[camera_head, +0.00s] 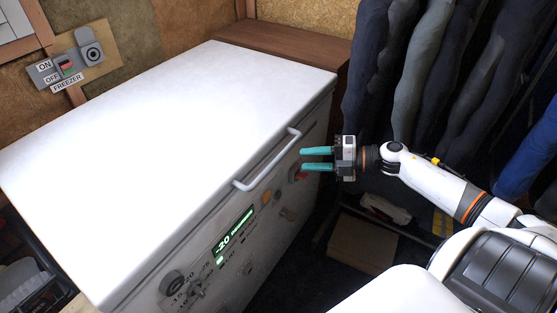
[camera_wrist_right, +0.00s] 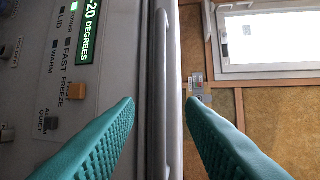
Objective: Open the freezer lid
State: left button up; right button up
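The freezer's white lid (camera_head: 170,130) lies flat and closed on the chest freezer. A pale bar handle (camera_head: 268,162) runs along the lid's front edge. It also shows in the right wrist view as an upright grey bar (camera_wrist_right: 163,75), lying between my two fingers in the picture. My right gripper (camera_head: 304,159) is open, with two teal fingers pointing left at the handle. The fingertips stand just to the right of the bar, apart from it, and nothing is between them. The right wrist view shows the same open fingers (camera_wrist_right: 160,103). My left gripper is not in view.
The front panel has a lit green "-20 degrees" display (camera_head: 233,230), knobs and switches. A freezer on/off switch (camera_head: 66,67) is on the wall at the left. Dark clothes (camera_head: 420,70) hang at the right. A cardboard box (camera_head: 362,243) sits low beside the freezer.

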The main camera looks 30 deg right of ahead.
aim_at(281, 159)
jog(key=x, duration=0.9)
jog(key=shift+w+d, duration=0.1)
grip_shut()
jog(key=shift+p, duration=0.3)
